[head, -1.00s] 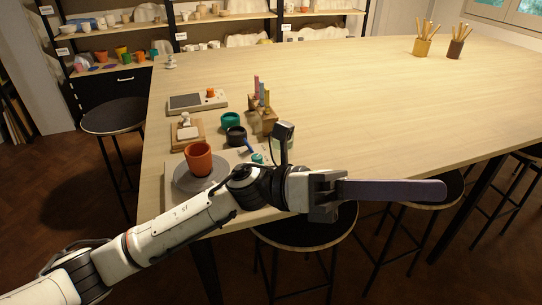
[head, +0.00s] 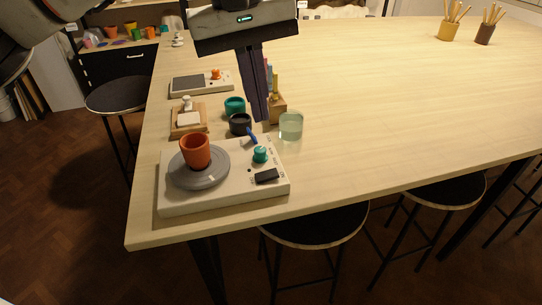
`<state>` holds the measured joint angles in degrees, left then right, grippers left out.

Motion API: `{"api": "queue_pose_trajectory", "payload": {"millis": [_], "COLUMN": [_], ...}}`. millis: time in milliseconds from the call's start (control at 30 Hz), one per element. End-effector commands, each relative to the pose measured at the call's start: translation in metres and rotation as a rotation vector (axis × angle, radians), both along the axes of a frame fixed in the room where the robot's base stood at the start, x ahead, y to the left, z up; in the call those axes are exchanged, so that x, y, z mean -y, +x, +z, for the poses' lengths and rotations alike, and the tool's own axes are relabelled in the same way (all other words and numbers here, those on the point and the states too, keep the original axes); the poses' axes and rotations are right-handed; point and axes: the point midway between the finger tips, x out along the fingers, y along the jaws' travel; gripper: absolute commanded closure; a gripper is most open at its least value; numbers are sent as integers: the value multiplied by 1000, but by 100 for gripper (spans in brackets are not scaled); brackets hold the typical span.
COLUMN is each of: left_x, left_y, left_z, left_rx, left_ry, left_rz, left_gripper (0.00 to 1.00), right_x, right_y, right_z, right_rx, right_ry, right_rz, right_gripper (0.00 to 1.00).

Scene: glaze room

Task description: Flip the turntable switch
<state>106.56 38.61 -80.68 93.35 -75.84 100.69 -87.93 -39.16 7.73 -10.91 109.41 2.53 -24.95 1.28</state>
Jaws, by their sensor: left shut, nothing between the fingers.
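The turntable (head: 222,202) is a white box near the front left of the table. A grey round wheel (head: 213,177) on it bears a terracotta pot (head: 195,151). At the right of its top are a teal knob (head: 260,154) and a black rocker switch (head: 266,176). Which way the switch is tipped is too small to tell. My left gripper (head: 262,117) comes in from the top with its long dark fingers pointing down. The fingers are shut and empty, and their tips appear above and behind the switch in the picture. My right gripper is out of view.
Close behind the turntable are a black cup (head: 240,124), a teal cup (head: 234,105), a glass jar (head: 291,127), a wooden tool block (head: 278,108) and a wooden tray (head: 188,130). A scale-like device (head: 201,83) lies farther back.

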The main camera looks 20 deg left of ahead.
Motion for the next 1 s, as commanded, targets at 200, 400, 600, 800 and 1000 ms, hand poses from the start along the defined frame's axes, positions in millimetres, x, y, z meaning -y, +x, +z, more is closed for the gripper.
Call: {"api": "queue_pose_trajectory", "payload": {"millis": [200,400,600,800,1000], "left_x": [5,10,14,15,16], "left_y": [2,5,8,9,9], "left_z": [-45,-86,-113,-124,-124], "left_rx": [-6,-5,-4,-4,-3], "left_ry": [-2,-2,-4,-5,-6], "left_rz": [0,-1,0,0,0], "left_gripper": [100,100,100,100,100], "right_x": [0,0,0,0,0], "right_y": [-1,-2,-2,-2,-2], "right_z": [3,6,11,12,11], "right_rx": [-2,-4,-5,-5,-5], "right_ry": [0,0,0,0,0], "right_rz": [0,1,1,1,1], "right_gripper": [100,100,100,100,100]}}
